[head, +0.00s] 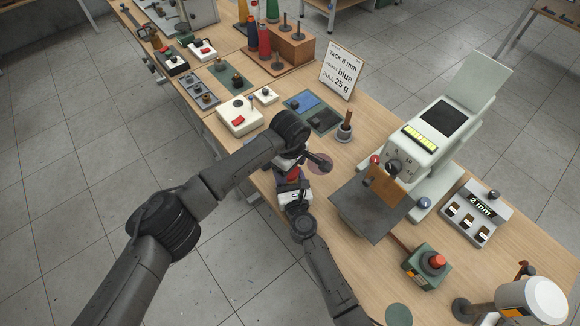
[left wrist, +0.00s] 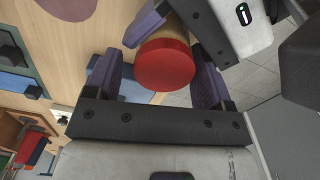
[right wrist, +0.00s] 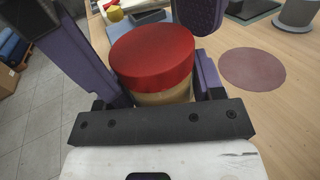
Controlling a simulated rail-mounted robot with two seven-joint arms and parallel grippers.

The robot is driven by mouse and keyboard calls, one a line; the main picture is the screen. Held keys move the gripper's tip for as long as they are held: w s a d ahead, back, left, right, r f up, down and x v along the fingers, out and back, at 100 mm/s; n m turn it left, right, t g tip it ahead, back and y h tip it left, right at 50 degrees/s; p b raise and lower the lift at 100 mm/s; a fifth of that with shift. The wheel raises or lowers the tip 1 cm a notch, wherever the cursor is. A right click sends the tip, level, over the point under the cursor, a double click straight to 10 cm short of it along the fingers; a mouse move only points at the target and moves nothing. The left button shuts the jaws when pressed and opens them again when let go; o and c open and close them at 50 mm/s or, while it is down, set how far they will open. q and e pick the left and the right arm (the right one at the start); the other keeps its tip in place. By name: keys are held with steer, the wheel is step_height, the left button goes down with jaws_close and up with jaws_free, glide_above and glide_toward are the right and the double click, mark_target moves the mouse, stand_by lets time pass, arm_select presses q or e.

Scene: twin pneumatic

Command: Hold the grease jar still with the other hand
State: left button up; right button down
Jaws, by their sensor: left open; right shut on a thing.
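The grease jar has a red lid and a pale tan body. It shows small between my two grippers in the head view (head: 293,174), and its lid is plain in the left wrist view (left wrist: 165,65) and the right wrist view (right wrist: 153,58). My right gripper (head: 294,183) is shut on the jar's body below the lid, near the table's front edge. My left gripper (head: 291,167) is open, its purple fingers on either side of the red lid with a gap visible. Much of the jar is hidden by both grippers in the head view.
A grey pot with a brown handle (head: 344,128), a blue and dark tray (head: 313,112) and a white box with a red button (head: 240,118) stand nearby. A large pale machine (head: 430,140) stands to the right.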

arm_select(q)
steer(key=shift+s+r, duration=0.1)
steer(key=shift+s, duration=0.05)
steer(key=shift+r, duration=2)
steer(key=shift+c, duration=0.2)
steer(key=shift+m+t, duration=0.3)
steer(key=r, duration=0.2)
steer(key=w+r, duration=0.1)
steer(key=r, duration=0.1)
steer(key=shift+w, duration=0.2)
steer(key=shift+c, duration=0.2)
steer(key=m, duration=0.2)
steer(key=s+m, duration=0.1)
steer(key=shift+d+f+m, duration=0.1)
steer(key=shift+d+m, duration=0.05)
steer(key=shift+m, duration=0.25)
steer(key=shift+f+m, duration=0.1)
steer(key=shift+m, duration=1)
steer(key=shift+f, duration=3.9)
steer(key=c, duration=0.9)
steer(key=n, duration=0.6)
steer(key=shift+r+n, duration=0.1)
steer(key=shift+n, duration=0.2)
steer(key=shift+c, duration=0.2)
